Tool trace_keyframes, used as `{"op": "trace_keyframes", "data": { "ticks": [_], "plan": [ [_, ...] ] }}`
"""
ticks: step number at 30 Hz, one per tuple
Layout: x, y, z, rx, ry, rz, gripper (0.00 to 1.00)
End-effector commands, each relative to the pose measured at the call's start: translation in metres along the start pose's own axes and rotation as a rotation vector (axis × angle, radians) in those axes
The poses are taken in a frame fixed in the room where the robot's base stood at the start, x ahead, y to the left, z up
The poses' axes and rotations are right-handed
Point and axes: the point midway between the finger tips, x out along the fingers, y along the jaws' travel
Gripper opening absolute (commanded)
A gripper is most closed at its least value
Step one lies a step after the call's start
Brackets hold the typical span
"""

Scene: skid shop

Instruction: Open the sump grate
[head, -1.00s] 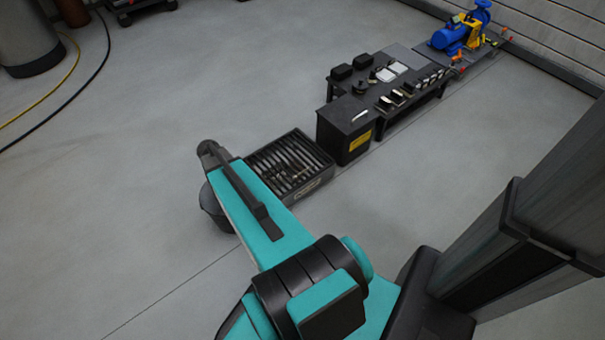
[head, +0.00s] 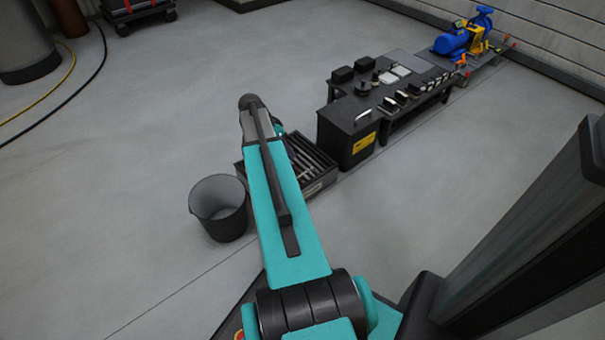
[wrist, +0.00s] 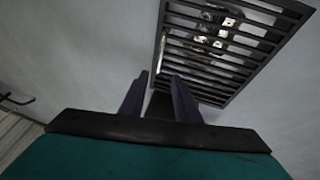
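The sump grate (wrist: 268,46) shows in the wrist view as a dark frame of parallel bars at upper right, with pale things visible beneath the bars. In the head view the sump box (head: 322,183) sits on the floor, and my arm covers its left part. My gripper (wrist: 159,77) shows in the wrist view with its two fingers apart, beside the grate's lower left corner. A dark part shows between the fingers; I cannot tell whether they touch it. The gripper itself is hidden behind my arm in the head view.
A dark bucket (head: 219,212) stands left of the sump box.

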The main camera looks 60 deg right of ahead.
Motion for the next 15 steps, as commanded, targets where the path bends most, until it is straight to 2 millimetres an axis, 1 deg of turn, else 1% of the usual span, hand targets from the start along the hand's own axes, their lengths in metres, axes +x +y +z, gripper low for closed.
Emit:
{"op": "trace_keyframes", "data": {
  "ticks": [3,11,15],
  "plan": [
    [0.0009,0.0006,-0.0037,0.013,0.002,0.001,0.29],
    [0.0004,0.0005,-0.0030,0.011,0.002,0.001,0.29],
    [0.0034,0.0003,-0.0026,0.010,0.002,0.001,0.29]
  ]
}}
